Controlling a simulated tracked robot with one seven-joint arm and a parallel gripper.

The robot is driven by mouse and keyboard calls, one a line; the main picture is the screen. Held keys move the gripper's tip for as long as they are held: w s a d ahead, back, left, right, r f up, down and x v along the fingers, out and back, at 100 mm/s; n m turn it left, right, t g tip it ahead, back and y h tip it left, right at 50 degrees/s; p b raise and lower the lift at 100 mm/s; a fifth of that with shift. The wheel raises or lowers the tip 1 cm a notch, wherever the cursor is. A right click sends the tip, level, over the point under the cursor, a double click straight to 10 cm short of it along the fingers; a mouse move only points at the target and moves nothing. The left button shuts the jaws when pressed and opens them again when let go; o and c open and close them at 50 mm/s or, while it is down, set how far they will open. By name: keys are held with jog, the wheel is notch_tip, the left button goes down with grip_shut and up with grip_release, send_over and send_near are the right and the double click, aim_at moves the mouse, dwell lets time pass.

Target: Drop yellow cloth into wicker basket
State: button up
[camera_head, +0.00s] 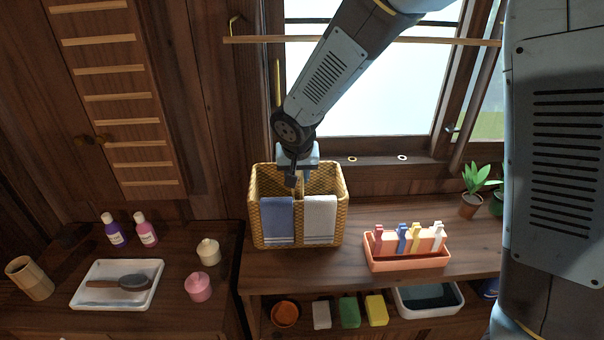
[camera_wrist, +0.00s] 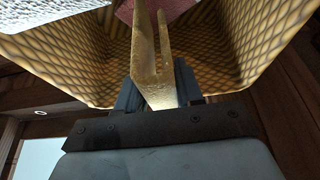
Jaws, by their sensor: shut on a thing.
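The wicker basket (camera_head: 256,220) stands upright on the wooden counter under the window. In the wrist view my gripper (camera_wrist: 158,90) is shut on a thin mustard-yellow folded piece, which looks like the yellow cloth (camera_wrist: 147,60). It hangs inside the basket, between the woven walls (camera_wrist: 90,65). A blue towel (camera_head: 277,220) and a white towel (camera_head: 319,218) hang over the front rim.
A dark red thing (camera_wrist: 170,10) shows in the wrist view beyond the cloth. An orange tray of clothes pegs (camera_head: 408,262) stands to the basket's right. A lower side counter at left holds a white tray (camera_head: 90,300), bottles and jars. A wooden rod (camera_head: 240,40) crosses the window.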

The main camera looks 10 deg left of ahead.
jog(key=shift+f, duration=0.4)
jog(key=o, duration=1)
jog(key=shift+r, duration=0.65)
jog(key=v, duration=1.2)
jog(key=shift+s+d, duration=0.1)
